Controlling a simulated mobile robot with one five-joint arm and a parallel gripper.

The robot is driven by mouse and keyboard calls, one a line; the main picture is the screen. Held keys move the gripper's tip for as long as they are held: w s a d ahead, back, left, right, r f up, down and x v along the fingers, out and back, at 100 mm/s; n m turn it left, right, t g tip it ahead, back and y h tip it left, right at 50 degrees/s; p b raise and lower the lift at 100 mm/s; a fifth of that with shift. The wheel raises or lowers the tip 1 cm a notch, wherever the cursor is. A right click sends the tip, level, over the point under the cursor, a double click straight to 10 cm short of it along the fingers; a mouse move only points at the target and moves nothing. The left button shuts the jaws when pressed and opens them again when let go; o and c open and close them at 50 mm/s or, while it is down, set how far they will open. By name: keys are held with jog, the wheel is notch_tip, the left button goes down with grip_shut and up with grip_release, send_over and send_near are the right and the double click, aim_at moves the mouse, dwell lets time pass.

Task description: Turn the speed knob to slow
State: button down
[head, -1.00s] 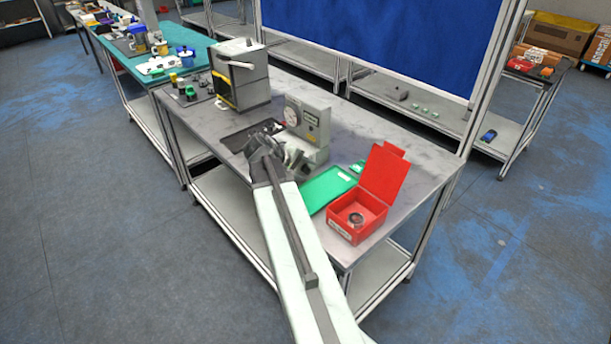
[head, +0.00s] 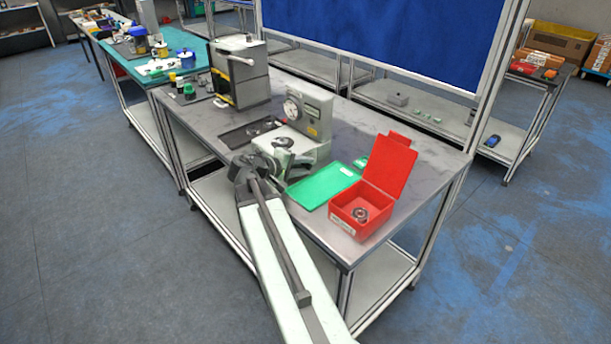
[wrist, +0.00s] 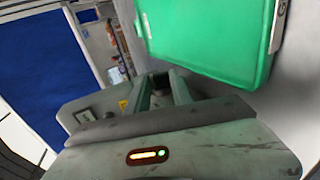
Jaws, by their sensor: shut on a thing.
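The grey-white machine (head: 314,112) stands on the workbench, with a round white dial (head: 291,109) and a small yellow label on its front. My gripper (wrist: 160,92) is low at the front of the machine, and my wrist covers part of the machine's base in the head view. In the wrist view the two fingers are close together on a small grey part between them, which I take to be the speed knob (wrist: 160,98). Most of the knob is hidden by the fingers, so its pointer and setting cannot be read.
A green mat (head: 322,187) lies right of my gripper. Beside it stands an open red box (head: 345,217) with a round metal part inside. A dark tray (head: 237,136) lies left of the machine, and a boxy device (head: 238,78) stands behind it.

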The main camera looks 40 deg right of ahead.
dwell(0.3)
jog(key=c, duration=1.1)
grip_release()
jog(key=shift+c, duration=0.2)
jog(key=shift+a+r+p, duration=0.2)
jog(key=shift+a+p, duration=0.1)
jog(key=p+v, duration=0.2)
jog(key=v, duration=0.5)
jog(key=shift+a+f, duration=0.1)
